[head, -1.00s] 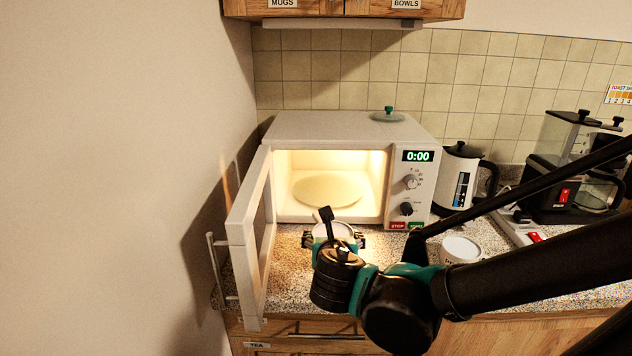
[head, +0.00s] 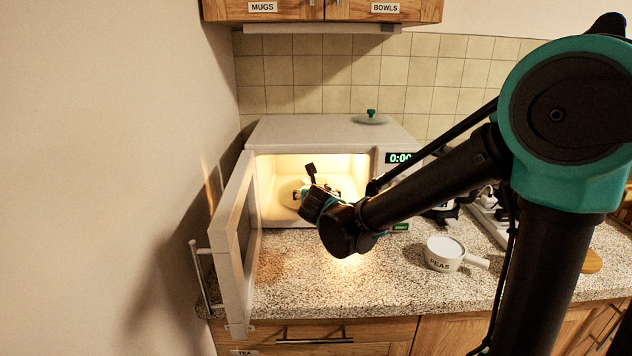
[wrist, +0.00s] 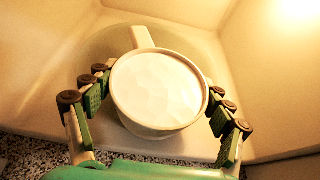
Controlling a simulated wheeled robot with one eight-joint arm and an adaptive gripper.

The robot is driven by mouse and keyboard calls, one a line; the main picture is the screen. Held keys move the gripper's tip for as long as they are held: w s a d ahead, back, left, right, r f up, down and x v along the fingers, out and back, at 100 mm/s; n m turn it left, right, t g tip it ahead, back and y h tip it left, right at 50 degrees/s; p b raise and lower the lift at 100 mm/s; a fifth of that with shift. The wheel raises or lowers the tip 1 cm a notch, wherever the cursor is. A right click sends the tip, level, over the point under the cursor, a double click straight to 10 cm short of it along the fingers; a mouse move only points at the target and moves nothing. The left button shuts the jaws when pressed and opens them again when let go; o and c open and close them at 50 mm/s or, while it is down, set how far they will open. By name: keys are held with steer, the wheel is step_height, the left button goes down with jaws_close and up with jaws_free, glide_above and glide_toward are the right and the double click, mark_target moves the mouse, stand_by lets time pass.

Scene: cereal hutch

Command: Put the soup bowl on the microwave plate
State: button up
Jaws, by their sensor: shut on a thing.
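The white soup bowl (wrist: 158,88), with a short handle pointing away and a pale surface inside, is between the green-padded fingers of my gripper (wrist: 158,84). In the head view my gripper (head: 317,192) reaches into the open microwave (head: 325,133) and hides most of the bowl. The round microwave plate (head: 288,192) shows to the left of my gripper; its pale disc (wrist: 100,48) also shows behind the bowl in the wrist view. The bowl is over the plate's near part, roughly upright. I cannot tell whether it touches the plate.
The microwave door (head: 238,235) stands open at the left. A white pot marked PEAS (head: 441,257) is on the speckled counter (head: 330,285) to the right. A lid with a green knob (head: 370,119) lies on top of the microwave. The front counter is clear.

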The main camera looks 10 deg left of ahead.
steer(key=w, duration=0.3)
steer(key=w+a, duration=0.1)
steer(key=w, duration=0.2)
steer(key=w+a, duration=0.1)
steer(key=w, duration=0.2)
steer(key=shift+w+a, duration=0.15)
steer(key=shift+f, duration=0.15)
steer(key=o, duration=1.5)
steer(key=shift+f, duration=0.1)
steer(key=shift+s+r, duration=0.2)
steer(key=shift+s, duration=0.15)
steer(key=s+d, duration=0.1)
steer(key=s, duration=0.3)
steer(key=s+d, duration=0.1)
steer(key=s, duration=0.3)
steer(key=s+d, duration=0.1)
steer(key=s, duration=0.3)
steer(key=shift+s+d+r, duration=0.15)
